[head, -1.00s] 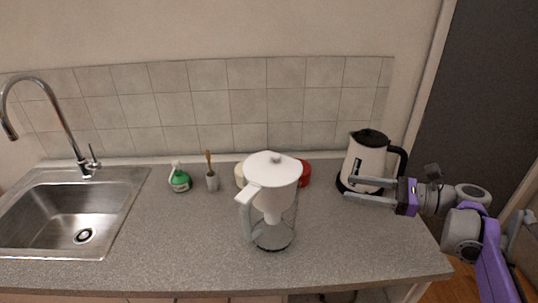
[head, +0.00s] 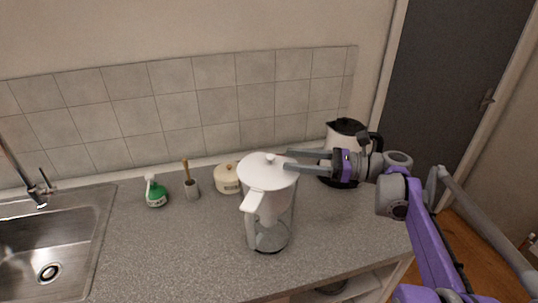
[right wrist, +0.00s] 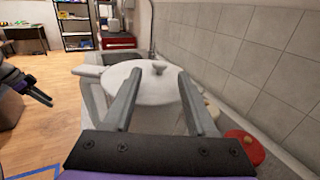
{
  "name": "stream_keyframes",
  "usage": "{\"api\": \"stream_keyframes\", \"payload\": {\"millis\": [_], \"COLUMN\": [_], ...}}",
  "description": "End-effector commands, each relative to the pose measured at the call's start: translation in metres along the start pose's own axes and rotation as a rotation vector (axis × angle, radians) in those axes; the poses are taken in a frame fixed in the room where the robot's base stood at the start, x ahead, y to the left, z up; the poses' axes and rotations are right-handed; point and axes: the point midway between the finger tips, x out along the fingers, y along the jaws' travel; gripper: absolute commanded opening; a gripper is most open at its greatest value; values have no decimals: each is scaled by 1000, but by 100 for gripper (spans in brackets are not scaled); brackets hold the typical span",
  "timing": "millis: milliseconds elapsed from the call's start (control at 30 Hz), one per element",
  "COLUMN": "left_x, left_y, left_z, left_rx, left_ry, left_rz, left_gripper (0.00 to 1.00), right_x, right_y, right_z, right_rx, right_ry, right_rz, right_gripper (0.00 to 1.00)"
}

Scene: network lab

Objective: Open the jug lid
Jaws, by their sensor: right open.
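The jug (head: 268,205) stands upright on the counter, with a clear body, a white handle at its front left and a white lid (head: 268,172) with a small knob. The lid looks closed. My right gripper (head: 289,160) is open and empty, its fingertips at the lid's right edge in the head view. In the right wrist view the lid (right wrist: 140,90) and its knob (right wrist: 158,66) show between and beyond the two fingers. I cannot tell whether they touch. What seems to be my left gripper (right wrist: 36,92) shows at the left of the right wrist view, away from the jug.
A white and black kettle (head: 345,138) stands behind my right gripper. A cream pot (head: 228,180), a brush holder (head: 191,189) and a green bottle (head: 156,192) stand along the back. A red round thing (right wrist: 243,148) is near the wall. The front left counter is clear.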

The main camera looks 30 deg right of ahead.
Motion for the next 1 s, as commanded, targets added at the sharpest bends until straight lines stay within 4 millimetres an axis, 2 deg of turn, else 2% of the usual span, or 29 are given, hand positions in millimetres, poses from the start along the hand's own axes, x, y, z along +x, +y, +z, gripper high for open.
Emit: {"api": "stream_keyframes", "payload": {"millis": [100,300,500,733,1000], "left_x": [-4,-7,-7,-7,-7], "left_y": [0,0,0,0,0], "left_z": [-4,-6,-7,-7,-7], "left_rx": [0,0,0,0,0], "left_ry": [3,5,6,6,6], "left_rz": [0,0,0,0,0], "left_gripper": [50,50,50,50,50], "right_x": [25,53,62,62,62], "right_y": [1,1,0,0,0], "right_z": [1,1,0,0,0], "right_rx": [0,0,0,0,0], "right_ry": [-1,0,0,0,0], "right_rz": [5,2,0,0,0], "right_gripper": [57,57,57,57,9]}}
